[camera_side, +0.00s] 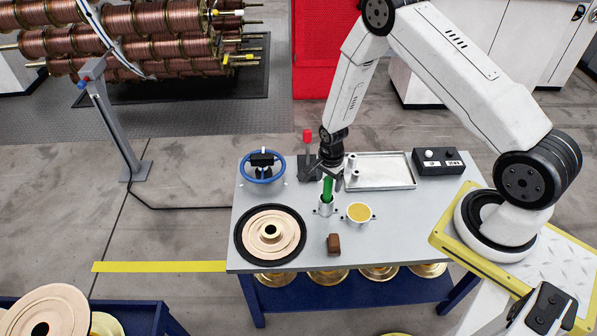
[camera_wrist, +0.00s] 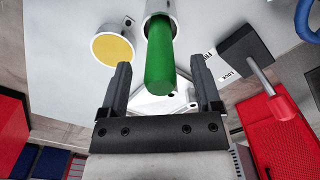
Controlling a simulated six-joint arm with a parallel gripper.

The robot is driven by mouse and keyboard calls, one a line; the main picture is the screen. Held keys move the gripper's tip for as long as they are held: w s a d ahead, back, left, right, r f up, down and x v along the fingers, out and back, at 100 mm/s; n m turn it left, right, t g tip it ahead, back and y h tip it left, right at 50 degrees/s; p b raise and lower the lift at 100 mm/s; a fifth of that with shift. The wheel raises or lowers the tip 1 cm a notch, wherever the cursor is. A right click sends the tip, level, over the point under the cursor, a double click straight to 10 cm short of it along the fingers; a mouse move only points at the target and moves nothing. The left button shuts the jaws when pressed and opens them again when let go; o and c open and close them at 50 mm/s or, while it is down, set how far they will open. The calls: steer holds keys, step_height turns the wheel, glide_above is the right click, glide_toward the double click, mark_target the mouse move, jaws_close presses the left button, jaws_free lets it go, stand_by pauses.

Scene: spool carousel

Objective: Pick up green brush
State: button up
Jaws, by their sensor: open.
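The green brush (camera_side: 327,187) stands upright in a small metal cup (camera_side: 325,208) on the grey table; only its green handle shows. In the wrist view the green brush (camera_wrist: 160,62) points out of the cup (camera_wrist: 163,8) towards my gripper and lies between the two fingers. My gripper (camera_side: 332,179) is at the top of the handle in the side view. In the wrist view my gripper (camera_wrist: 160,85) is open, with a gap between each finger and the handle. The bristle end is hidden in the cup.
A cup with yellow contents (camera_side: 358,213) stands right of the brush cup. A brown block (camera_side: 334,244), a spool disc (camera_side: 270,233), a blue wheel (camera_side: 262,182), a red-knobbed lever (camera_side: 307,138), a metal tray (camera_side: 385,171) and a black control box (camera_side: 438,161) share the table.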

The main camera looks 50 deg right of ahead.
steer(key=shift+f, duration=0.8)
jaws_close()
